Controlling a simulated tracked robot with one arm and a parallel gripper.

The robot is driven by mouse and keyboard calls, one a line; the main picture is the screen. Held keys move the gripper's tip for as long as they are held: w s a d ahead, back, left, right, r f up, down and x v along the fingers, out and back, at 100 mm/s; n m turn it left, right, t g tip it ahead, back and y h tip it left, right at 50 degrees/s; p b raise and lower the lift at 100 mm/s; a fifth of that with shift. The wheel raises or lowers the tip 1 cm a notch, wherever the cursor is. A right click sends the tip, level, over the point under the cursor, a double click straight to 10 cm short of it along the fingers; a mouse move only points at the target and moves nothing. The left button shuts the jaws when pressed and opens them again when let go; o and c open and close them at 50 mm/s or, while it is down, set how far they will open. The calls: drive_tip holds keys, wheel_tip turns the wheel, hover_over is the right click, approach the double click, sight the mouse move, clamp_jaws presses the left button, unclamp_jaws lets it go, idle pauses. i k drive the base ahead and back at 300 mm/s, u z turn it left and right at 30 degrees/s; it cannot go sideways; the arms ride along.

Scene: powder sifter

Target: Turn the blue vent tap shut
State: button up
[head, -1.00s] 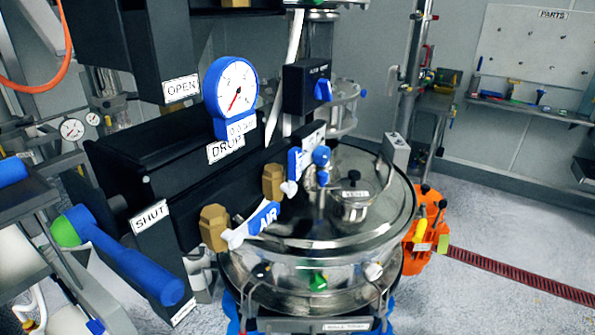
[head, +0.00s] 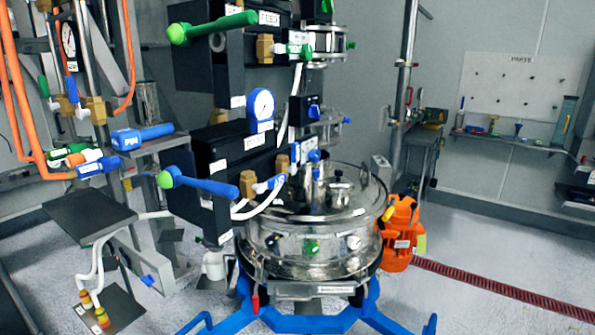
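No tap with a readable vent label shows. A blue tap handle (head: 268,184) sits on a brass valve body (head: 247,184) beside the drum lid; its lettering reads AIR in the earlier frame. A second blue tap handle (head: 304,150) stands just above and to the right, on another brass body (head: 282,163); its label is too small to read. A blue knob (head: 314,156) is beside it. My gripper is not in view.
A long blue lever with a green ball end (head: 205,184) juts out in front of the black housing. A green lever (head: 212,27) is above it. Blue base legs (head: 340,318) spread on the floor. An orange unit (head: 400,232) stands right. Open floor (head: 480,250) lies right.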

sight(295, 147)
drive_tip(key=z, duration=1)
drive_tip(key=i, duration=1.75)
drive_tip(key=u, duration=0.6)
